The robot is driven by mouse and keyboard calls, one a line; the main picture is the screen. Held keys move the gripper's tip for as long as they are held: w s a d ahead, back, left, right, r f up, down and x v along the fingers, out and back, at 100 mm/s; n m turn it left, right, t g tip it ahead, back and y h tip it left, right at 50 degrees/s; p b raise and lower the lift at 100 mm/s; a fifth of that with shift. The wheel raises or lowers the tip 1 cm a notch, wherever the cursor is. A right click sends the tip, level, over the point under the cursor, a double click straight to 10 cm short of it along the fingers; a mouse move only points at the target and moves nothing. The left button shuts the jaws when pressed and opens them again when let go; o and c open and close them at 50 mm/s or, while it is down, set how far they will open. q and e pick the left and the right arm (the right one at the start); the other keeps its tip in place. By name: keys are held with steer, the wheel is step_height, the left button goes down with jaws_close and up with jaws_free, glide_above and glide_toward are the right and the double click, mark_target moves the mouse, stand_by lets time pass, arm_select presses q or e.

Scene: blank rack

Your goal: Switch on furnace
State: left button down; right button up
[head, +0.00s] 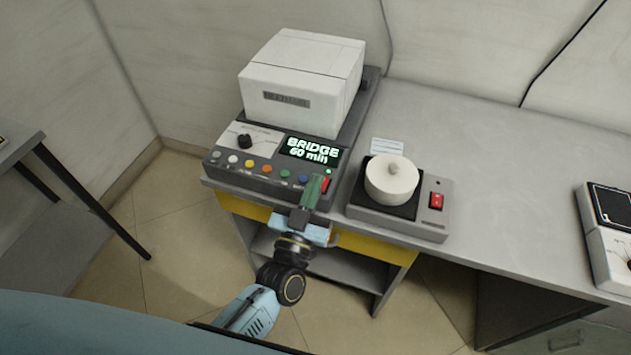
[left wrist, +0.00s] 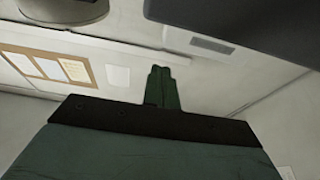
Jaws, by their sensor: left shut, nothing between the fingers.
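The furnace (head: 300,75) is a white box on a dark base at the back left of the counter. Its front panel has a black knob (head: 245,141), a row of coloured buttons, a display (head: 310,151) reading "BRIDGE 60 min", a lit green lamp (head: 328,171) and a red switch (head: 325,184). My left gripper (head: 314,188) is shut and empty, with its green fingers at the panel's right end, beside the red switch. I cannot tell whether they touch it. The shut fingers also show in the left wrist view (left wrist: 161,88). My right gripper is not in view.
Right of the furnace stands a grey device (head: 425,225) with a round white lid (head: 391,180) and its own red switch (head: 436,200). Another instrument (head: 610,225) is at the right edge. The counter (head: 510,165) between them is clear. A dark table (head: 20,145) stands at left.

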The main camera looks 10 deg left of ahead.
arm_select(q)
steer(key=f+v, duration=0.2)
steer(key=v, duration=0.7)
steer(key=shift+w+b, duration=0.2)
steer(key=shift+b, duration=0.25)
steer(key=s+a+f+m+g, duration=0.1)
steer(key=s+f+g, duration=0.25)
steer(key=f, duration=0.55)
steer(key=s+a+f+m+g+h, duration=0.1)
steer(key=s+a+f+g, duration=0.2)
steer(key=f, duration=0.7)
steer(key=s+f+g, duration=0.4)
steer(key=f+g, duration=0.1)
steer(key=f, duration=0.4)
steer(key=s+a+f+g+y, duration=0.1)
steer(key=s+a+f+g, duration=0.2)
steer(key=s, duration=0.4)
steer(key=s+a+f+g+y, duration=0.1)
steer(key=s+a+f+g, duration=0.2)
steer(key=s+f, duration=0.2)
steer(key=s+a+f+g, duration=0.3)
steer(key=s+f, duration=0.2)
steer(key=s, duration=0.5)
steer(key=shift+a+n+y, duration=0.3)
steer(key=shift+y, duration=0.1)
